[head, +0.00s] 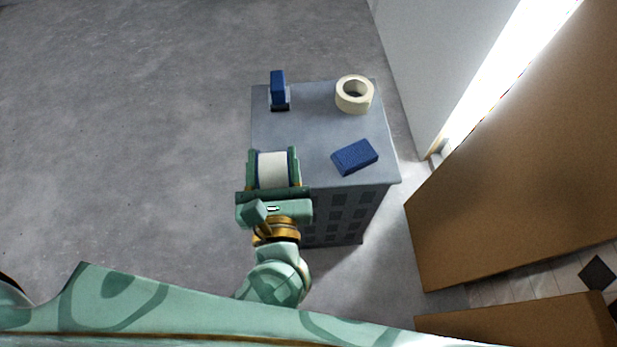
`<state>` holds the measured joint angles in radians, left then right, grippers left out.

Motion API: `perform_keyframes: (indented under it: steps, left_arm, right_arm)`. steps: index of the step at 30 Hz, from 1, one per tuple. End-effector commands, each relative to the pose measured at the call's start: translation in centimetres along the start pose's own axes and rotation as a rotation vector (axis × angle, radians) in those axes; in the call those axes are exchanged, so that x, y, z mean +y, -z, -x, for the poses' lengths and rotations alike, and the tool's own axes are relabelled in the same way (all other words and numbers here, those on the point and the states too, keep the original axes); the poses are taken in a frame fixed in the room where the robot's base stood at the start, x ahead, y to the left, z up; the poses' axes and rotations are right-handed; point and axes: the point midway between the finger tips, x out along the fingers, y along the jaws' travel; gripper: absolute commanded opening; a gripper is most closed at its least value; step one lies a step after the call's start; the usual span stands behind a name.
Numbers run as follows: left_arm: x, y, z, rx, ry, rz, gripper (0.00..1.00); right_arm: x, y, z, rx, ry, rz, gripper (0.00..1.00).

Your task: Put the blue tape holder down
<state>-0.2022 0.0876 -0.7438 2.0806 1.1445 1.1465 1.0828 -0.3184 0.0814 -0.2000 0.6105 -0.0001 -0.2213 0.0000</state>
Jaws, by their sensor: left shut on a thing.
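My left gripper (273,158) is shut on the blue tape holder (291,168), over the near left part of a grey cabinet top (310,125). The holder shows as narrow blue edges beside a broad white middle between the green fingers. Its underside is hidden, so I cannot tell whether it touches the top. My right gripper is not in view.
A cream tape roll (355,95) lies at the far right of the cabinet top. A small blue block (278,87) stands upright at the far left. A blue textured block (355,157) lies at the near right. The middle is clear. Brown panels (520,150) stand to the right.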

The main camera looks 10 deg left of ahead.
Motion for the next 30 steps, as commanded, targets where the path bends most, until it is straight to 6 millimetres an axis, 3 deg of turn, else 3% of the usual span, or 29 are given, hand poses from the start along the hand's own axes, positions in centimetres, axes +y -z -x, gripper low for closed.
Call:
perform_keyframes:
  steps: [5,10,13,15,18,25,30]
  left_arm:
    - [0.0,0.4,-2.0,-0.004,-0.003,-0.002,0.19]
    - [0.0,2.9,-6.9,-0.002,-0.003,-0.003,0.19]
    - [0.0,4.3,-9.8,-0.001,-0.002,-0.003,0.19]
    - [0.0,6.3,-10.9,0.003,-0.001,-0.006,0.19]
    - [0.0,7.8,-12.3,0.001,-0.001,-0.004,0.19]
    - [0.0,9.3,-13.8,-0.001,0.000,-0.002,0.19]
    - [0.0,12.5,-14.2,0.005,0.000,-0.003,0.19]
  right_arm:
    - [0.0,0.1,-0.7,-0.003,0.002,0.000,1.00]
    - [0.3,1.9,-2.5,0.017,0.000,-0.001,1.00]
    - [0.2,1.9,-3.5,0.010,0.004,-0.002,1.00]
    - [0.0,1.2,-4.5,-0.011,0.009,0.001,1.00]
    - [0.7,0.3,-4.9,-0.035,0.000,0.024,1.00]
    - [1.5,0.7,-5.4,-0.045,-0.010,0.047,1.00]
    - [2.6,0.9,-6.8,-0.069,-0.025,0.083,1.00]
